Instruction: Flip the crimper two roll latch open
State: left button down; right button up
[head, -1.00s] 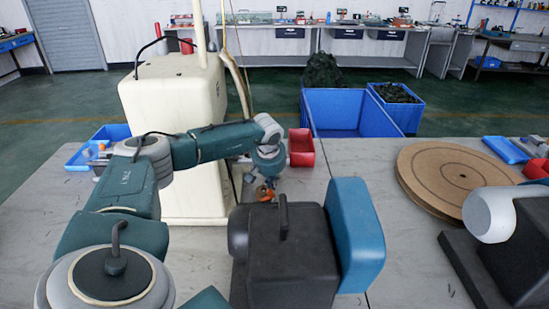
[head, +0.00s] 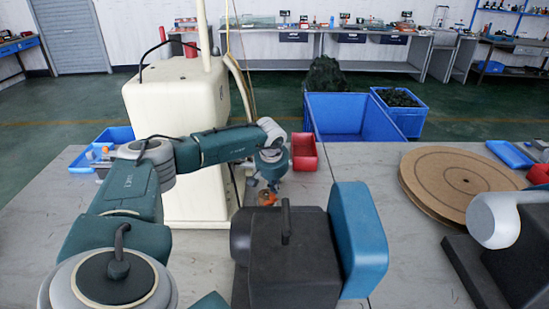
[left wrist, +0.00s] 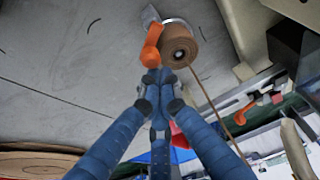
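The orange latch (left wrist: 151,46) stands beside a brown roll (left wrist: 178,47) at the top middle of the left wrist view. In the head view a small orange part (head: 266,198) shows on the table beside the cream machine; its details are too small to read. My left gripper (head: 268,183) is just above that part. In the left wrist view the blue fingers of my left gripper (left wrist: 158,84) come together at the tips, just below the latch's lower end. I see no clear grip on the latch and cannot tell whether the tips touch it. My right gripper is not in view.
A cream machine (head: 172,110) stands close behind my left arm. A red bin (head: 304,151) is just beyond the gripper. Round brown boards (head: 462,178) lie at the right. A large blue crate (head: 350,115) is behind the table. Bare tabletop (head: 350,163) lies between bin and boards.

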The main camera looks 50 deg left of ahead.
pick_arm(q)
jog(key=shift+s, duration=0.1)
dwell(0.3)
jog(key=shift+s+a+f+p, duration=0.15)
jog(key=shift+s+f+p, duration=0.15)
jog(key=shift+s, duration=0.35)
jog(key=w+v, duration=0.1)
jog(key=v, duration=1.1)
jog(key=shift+d+r, duration=0.3)
jog(key=shift+r, duration=0.05)
